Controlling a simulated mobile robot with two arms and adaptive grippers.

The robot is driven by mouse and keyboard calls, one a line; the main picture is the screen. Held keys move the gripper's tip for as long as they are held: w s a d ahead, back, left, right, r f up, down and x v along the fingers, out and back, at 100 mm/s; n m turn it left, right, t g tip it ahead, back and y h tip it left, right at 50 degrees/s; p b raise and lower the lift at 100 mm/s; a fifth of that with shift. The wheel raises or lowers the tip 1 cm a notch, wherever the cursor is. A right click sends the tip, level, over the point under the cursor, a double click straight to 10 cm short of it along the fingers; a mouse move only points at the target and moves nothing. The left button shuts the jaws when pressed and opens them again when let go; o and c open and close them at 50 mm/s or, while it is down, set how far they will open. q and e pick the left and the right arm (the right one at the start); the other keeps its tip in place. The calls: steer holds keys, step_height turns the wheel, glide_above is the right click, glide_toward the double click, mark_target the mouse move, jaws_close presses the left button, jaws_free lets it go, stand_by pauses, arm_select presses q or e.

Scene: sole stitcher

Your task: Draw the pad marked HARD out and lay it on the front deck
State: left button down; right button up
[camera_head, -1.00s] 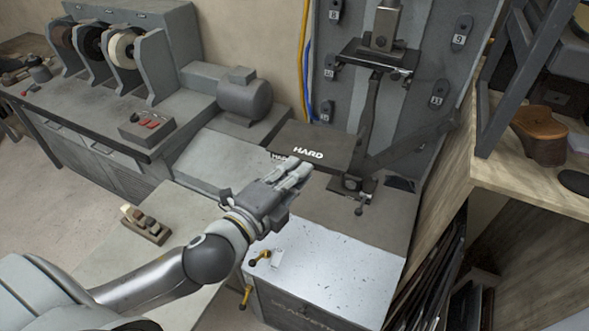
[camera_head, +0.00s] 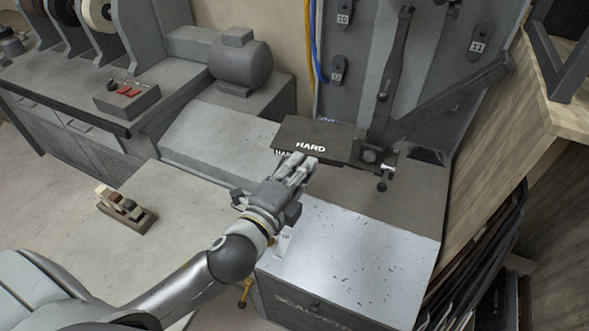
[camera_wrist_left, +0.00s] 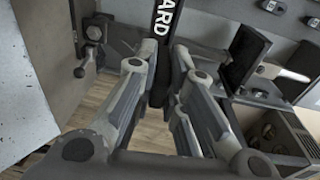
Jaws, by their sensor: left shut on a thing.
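The dark flat pad marked HARD (camera_head: 312,136) lies level at the foot of the machine's black upright, with white lettering near its front edge. My left gripper (camera_head: 302,165) reaches its front edge from below left and is shut on it. In the left wrist view the pad (camera_wrist_left: 164,28) shows edge-on as a dark strip between the two fingers (camera_wrist_left: 160,68). The front deck (camera_head: 350,255) is the pale, speckled metal surface nearer me, bare over most of its area. The pad's underside is hidden. My right gripper is out of view.
A black upright with a slanting arm (camera_head: 450,98) and a small lever (camera_head: 382,183) stand close to the pad's right end. A grey motor (camera_head: 240,65) is behind left. A wooden shelf unit (camera_head: 490,150) borders the right side.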

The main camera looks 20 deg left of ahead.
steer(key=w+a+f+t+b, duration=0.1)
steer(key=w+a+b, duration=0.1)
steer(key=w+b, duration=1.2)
arm_select(q)
steer(key=w+f+h+b, duration=0.1)
steer(key=f, duration=0.5)
steer(key=w+d+f+m+h+b, duration=0.1)
steer(key=w+f+b, duration=0.1)
steer(key=f, duration=0.4)
steer(key=w+d+f+m+h+b, duration=0.1)
steer(key=f+b, duration=0.1)
steer(key=f, duration=0.4)
steer(key=shift+w+d, duration=0.15)
steer(key=shift+w, duration=0.2)
steer(key=shift+f+b, duration=1.15)
steer(key=shift+b, duration=0.1)
steer(key=shift+f+b, duration=0.35)
steer(key=shift+b, duration=0.15)
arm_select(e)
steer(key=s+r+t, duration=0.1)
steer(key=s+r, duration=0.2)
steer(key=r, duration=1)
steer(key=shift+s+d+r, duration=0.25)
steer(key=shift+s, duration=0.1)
